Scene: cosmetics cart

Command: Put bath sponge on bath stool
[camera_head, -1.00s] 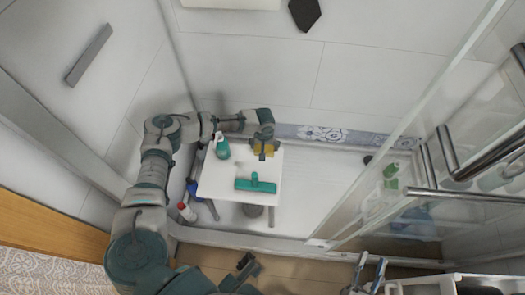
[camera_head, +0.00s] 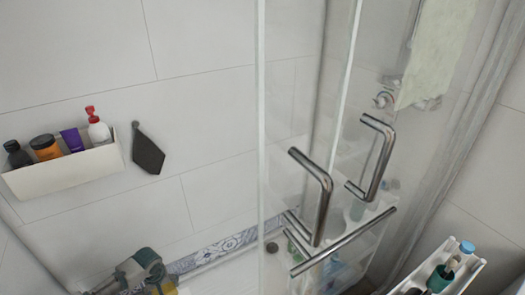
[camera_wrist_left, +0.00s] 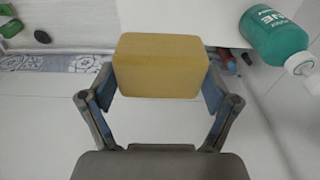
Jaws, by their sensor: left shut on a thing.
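The yellow bath sponge (camera_wrist_left: 160,67) is a block held between the fingers of my left gripper (camera_wrist_left: 158,88) in the left wrist view. In the head view, my left gripper (camera_head: 150,280) is at the bottom left edge, with a little of the yellow sponge (camera_head: 163,288) showing. The white bath stool (camera_wrist_left: 183,16) is partly visible at the top of the wrist view, behind the sponge. I cannot tell whether the sponge touches it. The stool is out of the head view. My right gripper is not in view.
A teal bottle (camera_wrist_left: 274,36) is right of the sponge in the wrist view. The head view shows a wall shelf (camera_head: 65,172) with several bottles, a hanging dark pad (camera_head: 148,152), a glass door with metal handles (camera_head: 318,195), and a cart (camera_head: 440,270) at lower right.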

